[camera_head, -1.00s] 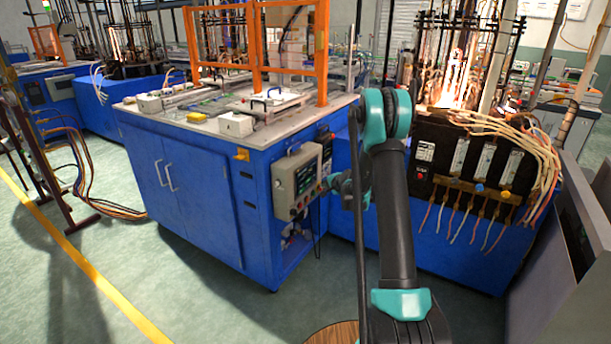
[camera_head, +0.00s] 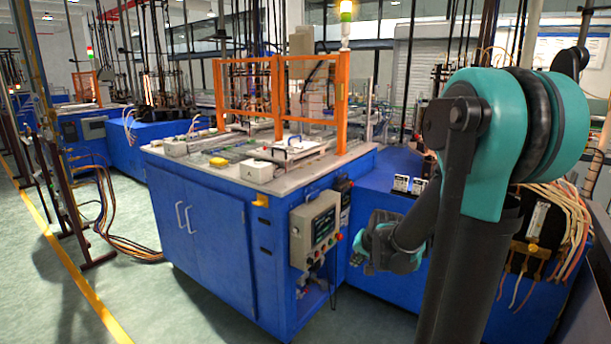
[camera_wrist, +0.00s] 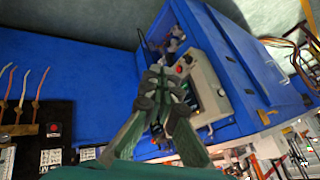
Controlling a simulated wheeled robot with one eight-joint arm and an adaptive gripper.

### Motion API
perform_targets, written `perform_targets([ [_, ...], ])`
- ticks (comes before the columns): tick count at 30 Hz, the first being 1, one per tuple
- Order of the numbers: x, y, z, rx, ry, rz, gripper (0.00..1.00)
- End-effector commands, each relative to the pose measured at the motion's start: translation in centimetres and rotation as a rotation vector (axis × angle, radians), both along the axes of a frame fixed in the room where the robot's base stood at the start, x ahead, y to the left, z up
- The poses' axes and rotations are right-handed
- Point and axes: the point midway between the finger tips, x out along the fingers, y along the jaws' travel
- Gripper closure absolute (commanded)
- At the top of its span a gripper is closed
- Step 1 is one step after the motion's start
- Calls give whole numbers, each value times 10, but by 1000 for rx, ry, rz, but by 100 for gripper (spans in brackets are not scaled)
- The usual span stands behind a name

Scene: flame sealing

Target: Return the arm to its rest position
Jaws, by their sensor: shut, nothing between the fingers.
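My arm, teal and black, stands folded at the right of the head view, its big joint close to the camera. The forearm slopes down and left to my gripper (camera_head: 364,262), small and partly hidden by distance, in front of the blue machine. In the wrist view the fingers of my gripper (camera_wrist: 163,80) are together with nothing held. They point toward the grey control box (camera_wrist: 203,85), which also shows in the head view (camera_head: 315,230) on the front of the blue cabinet (camera_head: 205,220).
An orange guard frame (camera_head: 279,90) stands on the cabinet's worktop. Another blue machine with cables (camera_head: 575,205) is at the right, partly behind my arm. Open green floor (camera_head: 150,300) with a yellow line (camera_head: 85,290) lies at the left.

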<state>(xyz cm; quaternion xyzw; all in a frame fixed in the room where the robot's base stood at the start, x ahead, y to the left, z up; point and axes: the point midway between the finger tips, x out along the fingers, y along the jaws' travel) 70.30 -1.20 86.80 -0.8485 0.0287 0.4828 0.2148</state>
Motion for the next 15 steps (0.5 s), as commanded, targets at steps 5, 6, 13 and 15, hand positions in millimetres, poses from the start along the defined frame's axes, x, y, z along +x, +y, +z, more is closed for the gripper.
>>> perform_targets([
  [5, -80, -7, -5, -117, 53, 102, 100],
  [6, -97, -10, -8, -143, 65, 125, 100],
  [13, -179, -22, -27, -267, 131, 239, 100],
  [15, -194, -25, -32, -291, 145, 262, 100],
])
